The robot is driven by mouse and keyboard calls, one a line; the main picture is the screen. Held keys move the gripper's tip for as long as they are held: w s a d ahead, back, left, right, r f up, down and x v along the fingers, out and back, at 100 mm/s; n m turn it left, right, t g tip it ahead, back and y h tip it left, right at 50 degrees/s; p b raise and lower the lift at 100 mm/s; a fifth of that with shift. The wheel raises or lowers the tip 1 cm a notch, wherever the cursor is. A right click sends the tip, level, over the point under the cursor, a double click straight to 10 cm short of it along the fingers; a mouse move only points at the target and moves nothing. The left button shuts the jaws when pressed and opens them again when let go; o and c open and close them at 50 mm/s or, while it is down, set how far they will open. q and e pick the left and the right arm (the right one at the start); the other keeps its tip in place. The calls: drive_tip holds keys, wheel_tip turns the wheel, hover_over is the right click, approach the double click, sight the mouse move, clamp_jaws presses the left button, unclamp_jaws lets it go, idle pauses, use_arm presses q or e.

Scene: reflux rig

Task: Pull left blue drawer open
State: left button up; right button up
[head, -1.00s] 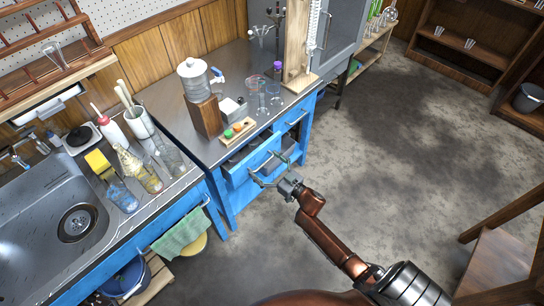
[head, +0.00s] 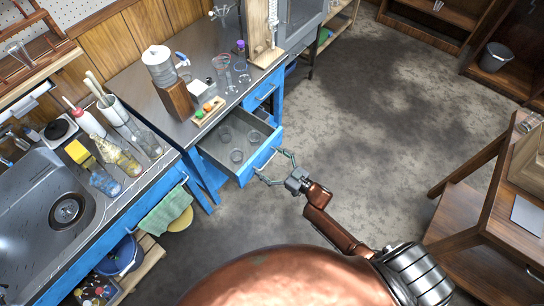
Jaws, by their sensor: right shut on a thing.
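The left blue drawer (head: 247,174) under the steel counter is pulled well out, and its grey inside shows. Several small round glass vessels (head: 237,156) stand in it. My right gripper (head: 271,165) is at the drawer's front, shut on its metal handle (head: 265,160), with one finger toward each end of the handle. The fingers partly cover the handle. My left gripper is not in view.
The right blue drawer (head: 262,96) is closed. A wooden block with a dispenser (head: 160,66), a small wooden tray (head: 208,111) and glassware stand on the counter above. A sink (head: 40,200) is at left, a wooden table (head: 490,215) at right. The floor between is clear.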

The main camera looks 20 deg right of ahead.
drive_tip(key=shift+s, duration=0.2)
drive_tip(key=o, duration=1.4)
drive_tip(key=shift+s+d, duration=0.1)
drive_tip(key=v, duration=1.1)
drive_tip(key=shift+s+d, duration=0.15)
drive_tip(key=shift+s, duration=0.2)
drive_tip(key=shift+f, duration=0.15)
